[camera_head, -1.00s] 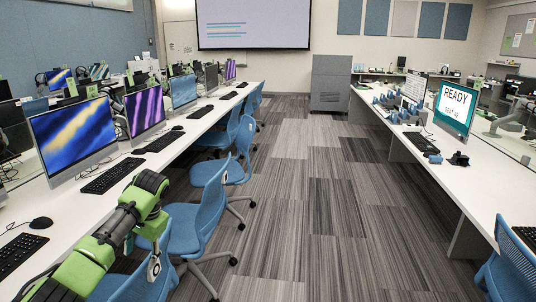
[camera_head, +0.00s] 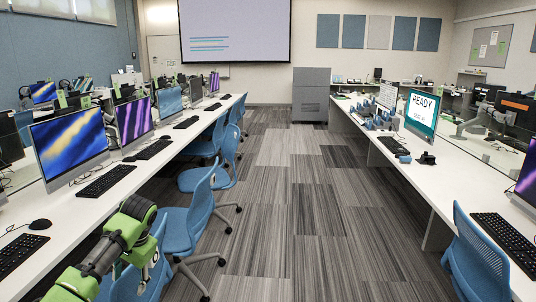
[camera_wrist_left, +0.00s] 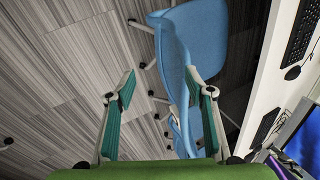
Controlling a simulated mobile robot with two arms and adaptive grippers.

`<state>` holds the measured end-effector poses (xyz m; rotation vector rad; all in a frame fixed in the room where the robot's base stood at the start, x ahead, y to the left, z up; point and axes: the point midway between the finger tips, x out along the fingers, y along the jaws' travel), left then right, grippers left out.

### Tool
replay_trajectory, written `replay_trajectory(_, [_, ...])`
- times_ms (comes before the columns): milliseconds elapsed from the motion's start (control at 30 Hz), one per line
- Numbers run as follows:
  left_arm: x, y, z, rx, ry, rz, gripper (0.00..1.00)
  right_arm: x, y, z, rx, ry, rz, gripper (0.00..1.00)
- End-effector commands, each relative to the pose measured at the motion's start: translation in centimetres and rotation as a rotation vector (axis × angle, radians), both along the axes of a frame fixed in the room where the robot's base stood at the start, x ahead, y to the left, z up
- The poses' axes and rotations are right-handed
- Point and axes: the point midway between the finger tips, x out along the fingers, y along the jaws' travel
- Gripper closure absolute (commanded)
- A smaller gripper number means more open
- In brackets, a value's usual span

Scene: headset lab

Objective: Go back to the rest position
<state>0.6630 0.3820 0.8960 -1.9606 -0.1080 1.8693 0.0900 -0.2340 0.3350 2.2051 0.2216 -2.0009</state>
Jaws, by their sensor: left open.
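My left gripper (camera_wrist_left: 159,76) shows in the left wrist view with its two green-padded fingers spread apart and nothing between them. It points down over the grey striped floor (camera_wrist_left: 65,80), and a blue chair (camera_wrist_left: 205,35) shows behind its right finger. In the head view, my green and black left arm comes in at the lower left, beside the near blue chairs. The left gripper (camera_head: 153,262) is only partly visible there, low against a blue chair. I cannot tell whether it touches the chair. My right gripper is in neither view.
A long white desk (camera_head: 75,220) with monitors and keyboards runs along the left, with blue chairs (camera_head: 190,225) beside it. Another desk (camera_head: 440,185) stands right, with a chair (camera_head: 478,255) at its near end. The striped aisle (camera_head: 305,215) between is clear up to a grey cabinet (camera_head: 311,95).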

Motion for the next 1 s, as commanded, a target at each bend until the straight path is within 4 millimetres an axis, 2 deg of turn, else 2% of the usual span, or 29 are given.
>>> replay_trajectory(267, [-1.8,-3.8,-4.7,-0.026,0.002,-0.076,0.51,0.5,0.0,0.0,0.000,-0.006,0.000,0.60])
replay_trajectory(467, [-4.8,-8.2,-9.5,-0.072,-0.004,-0.148,0.51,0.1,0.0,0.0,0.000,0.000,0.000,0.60])
replay_trajectory(600, [-8.9,-12.3,-13.4,-0.135,-0.019,-0.201,0.51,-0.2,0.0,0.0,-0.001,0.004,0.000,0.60])
replay_trajectory(700, [-12.2,-14.9,-15.6,-0.184,-0.038,-0.221,0.51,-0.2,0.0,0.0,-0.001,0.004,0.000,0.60])
replay_trajectory(833, [-16.9,-17.5,-17.4,-0.248,-0.066,-0.224,0.51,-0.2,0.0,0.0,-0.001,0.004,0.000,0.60])
replay_trajectory(1000, [-23.1,-19.6,-18.3,-0.322,-0.106,-0.194,0.51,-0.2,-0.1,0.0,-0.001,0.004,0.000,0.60])
